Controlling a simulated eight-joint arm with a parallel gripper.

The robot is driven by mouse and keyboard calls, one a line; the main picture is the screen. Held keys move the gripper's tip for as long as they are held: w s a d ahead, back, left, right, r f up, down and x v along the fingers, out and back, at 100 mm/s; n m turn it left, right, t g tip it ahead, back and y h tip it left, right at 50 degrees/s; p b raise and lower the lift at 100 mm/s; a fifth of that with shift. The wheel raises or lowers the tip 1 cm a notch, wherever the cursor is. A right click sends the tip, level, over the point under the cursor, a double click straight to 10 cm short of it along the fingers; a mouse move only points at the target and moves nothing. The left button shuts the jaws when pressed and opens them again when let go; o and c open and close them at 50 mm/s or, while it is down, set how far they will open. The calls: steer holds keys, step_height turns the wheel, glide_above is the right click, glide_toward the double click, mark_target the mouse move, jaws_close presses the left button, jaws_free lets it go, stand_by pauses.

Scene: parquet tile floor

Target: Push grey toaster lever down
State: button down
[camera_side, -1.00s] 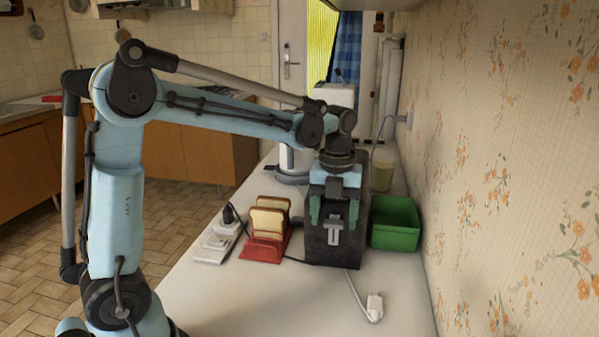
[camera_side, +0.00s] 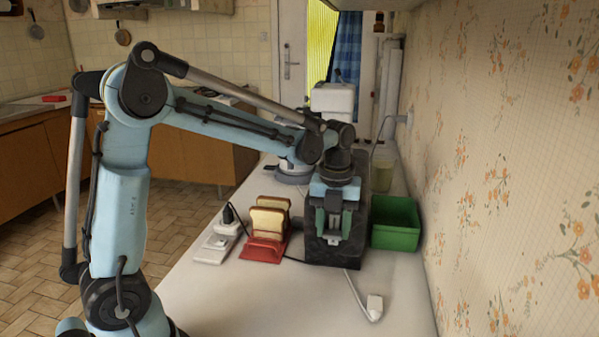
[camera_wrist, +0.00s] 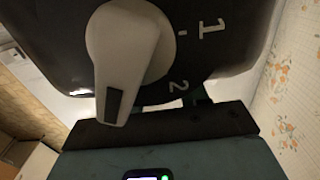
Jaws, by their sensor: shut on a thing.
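The dark toaster (camera_side: 318,252) stands on the white counter, its front facing the side camera. Its grey lever (camera_side: 333,239) is on that front, largely covered by my gripper. My gripper (camera_side: 333,232) points down along the toaster's front, its green fingers close together on the lever. The wrist view shows the toaster's dark face (camera_wrist: 225,55) very near, with a pale knob (camera_wrist: 125,45) and the marks 1 and 2. The fingertips and lever cannot be made out there.
A red rack (camera_side: 262,248) with bread slices (camera_side: 268,222) stands left of the toaster, beside a white power strip (camera_side: 215,245). A green bin (camera_side: 396,225) is to the right, near the wall. A white plug (camera_side: 374,308) lies on the clear front counter.

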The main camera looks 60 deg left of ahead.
mark_target(333, 233)
steer(key=shift+f, duration=0.15)
steer(key=c, duration=0.6)
jaws_free()
steer(key=shift+o, duration=0.2)
step_height(333, 233, up, 12)
steer(key=shift+c, duration=0.4)
